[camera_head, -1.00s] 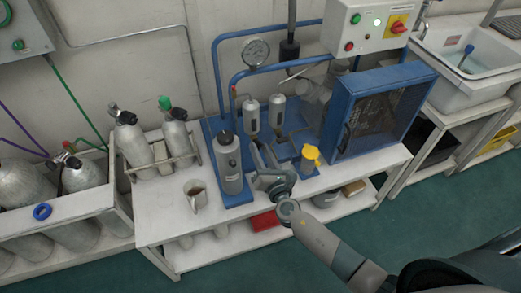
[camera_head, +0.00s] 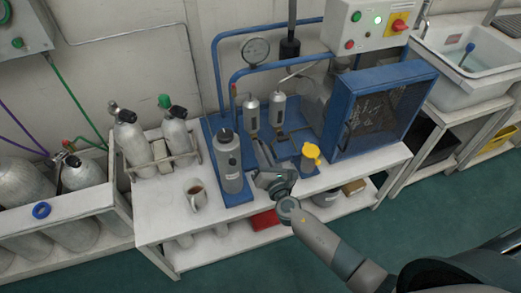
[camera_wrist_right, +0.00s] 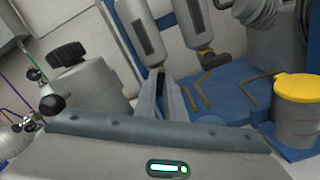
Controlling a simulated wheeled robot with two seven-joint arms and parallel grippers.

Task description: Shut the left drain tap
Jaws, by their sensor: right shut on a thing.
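Two grey separator cylinders stand side by side on the blue panel: the left cylinder (camera_head: 252,112) and the right cylinder (camera_head: 278,109). My right gripper (camera_head: 260,146) reaches in from the lower right to just under the left cylinder. In the right wrist view its narrow fingers (camera_wrist_right: 165,98) are closed in at the foot of that cylinder, on the left drain tap, which they mostly hide. The lever's angle cannot be made out. The right drain tap (camera_wrist_right: 211,60), brass with a bent lever, shows clear of the fingers. My left gripper is not in view.
A grey bottle with a black cap (camera_head: 227,160) stands close left of my gripper. A yellow-topped cup (camera_head: 310,157) stands close right. A blue mesh guard (camera_head: 380,112) is further right. A mug (camera_head: 195,194) sits on the white bench at the front left.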

